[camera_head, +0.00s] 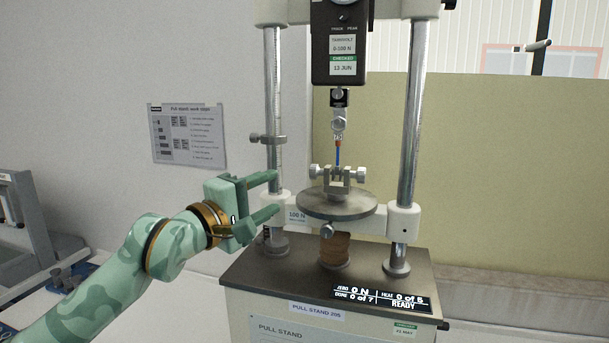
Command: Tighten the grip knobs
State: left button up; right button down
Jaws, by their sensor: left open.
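The pull stand (340,278) stands in front of me with two steel columns and a black force gauge (338,45) at the top. A hook hangs from the gauge, with a thin blue wire (337,155) running down to a small clamp (337,184) on a round metal plate (338,204). The clamp has a grip knob on its left (315,171) and one on its right (360,173). My left gripper (277,194) is open and empty, left of the clamp, its fingertips close to the left column. My right gripper is out of view.
A small display (383,298) on the base reads 0 N, 0 of 7, 0 of 5 and READY. A clamp collar (268,139) sits on the left column. A notice (187,135) hangs on the wall. Grey equipment (30,225) stands at the far left.

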pick_arm(q)
jog(key=x, duration=1.1)
jog(key=shift+w+d, duration=0.25)
jog(key=shift+d, duration=0.05)
jog(key=shift+r, duration=0.1)
jog(key=c, duration=1)
